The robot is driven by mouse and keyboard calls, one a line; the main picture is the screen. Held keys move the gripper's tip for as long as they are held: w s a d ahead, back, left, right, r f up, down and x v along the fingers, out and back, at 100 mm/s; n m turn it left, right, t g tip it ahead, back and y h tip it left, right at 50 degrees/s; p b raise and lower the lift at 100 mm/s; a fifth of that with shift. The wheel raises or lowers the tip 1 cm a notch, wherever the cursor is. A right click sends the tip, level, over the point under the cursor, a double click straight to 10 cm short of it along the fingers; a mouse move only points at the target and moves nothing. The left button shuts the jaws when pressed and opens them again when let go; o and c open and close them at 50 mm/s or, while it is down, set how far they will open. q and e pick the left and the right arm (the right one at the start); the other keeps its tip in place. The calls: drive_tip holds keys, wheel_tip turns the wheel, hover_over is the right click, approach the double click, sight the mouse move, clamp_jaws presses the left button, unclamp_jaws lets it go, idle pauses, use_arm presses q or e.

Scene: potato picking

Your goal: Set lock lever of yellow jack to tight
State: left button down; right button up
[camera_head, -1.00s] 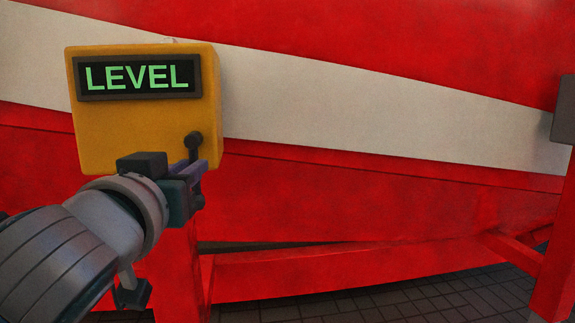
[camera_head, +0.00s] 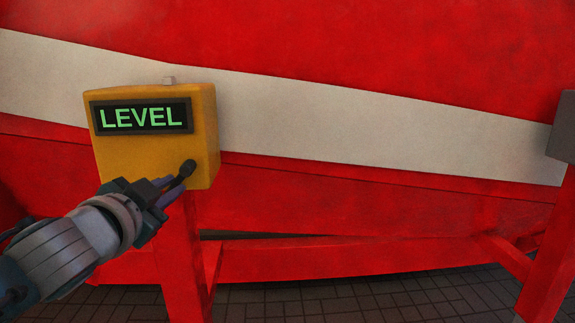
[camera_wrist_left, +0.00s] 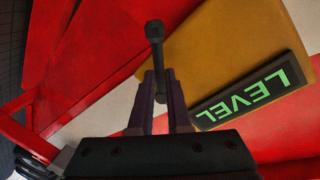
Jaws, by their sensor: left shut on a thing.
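The yellow jack (camera_head: 205,125) is a box at the left in the head view, with a dark display (camera_head: 141,117) reading LEVEL in green. Its dark lock lever (camera_head: 184,172) is at the box's lower right front and slants down and left from its round pivot. My left gripper (camera_head: 170,190) is shut on the lever's lower end, below the box's face. In the left wrist view, the lever (camera_wrist_left: 156,55) runs down between the two purple fingers of the gripper (camera_wrist_left: 161,92), which hide part of its end. My right gripper is not in view.
A large red body with a white stripe (camera_head: 370,125) fills the background behind the jack. A red leg (camera_head: 181,255) stands below the box, and another (camera_head: 545,270) at the right. A grey box (camera_head: 561,128) is at the right edge. Dark tiled floor (camera_head: 380,298) lies below.

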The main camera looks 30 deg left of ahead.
use_arm(q)
drive_tip(key=m+p, duration=0.1)
drive_tip(key=r+m+p, duration=0.1)
drive_tip(key=m+g+p, duration=0.1)
drive_tip(key=shift+s+a+r+m+y, duration=0.15)
drive_tip(key=shift+a+r+m+y, duration=0.15)
drive_tip(key=shift+m+y, duration=0.1)
drive_tip(key=shift+r+m+p, duration=0.25)
drive_tip(key=shift+m+p, duration=0.65)
drive_tip(key=shift+m, duration=0.1)
drive_tip(key=shift+r+m+g+y+p, duration=0.3)
drive_tip(key=shift+m+y+p, duration=0.25)
drive_tip(key=shift+m, duration=0.55)
drive_tip(key=c, duration=0.9)
unclamp_jaws()
drive_tip(key=shift+o, duration=0.2)
drive_tip(key=p+v, duration=0.1)
drive_tip(key=v, duration=0.9)
drive_tip(key=shift+p, duration=0.3)
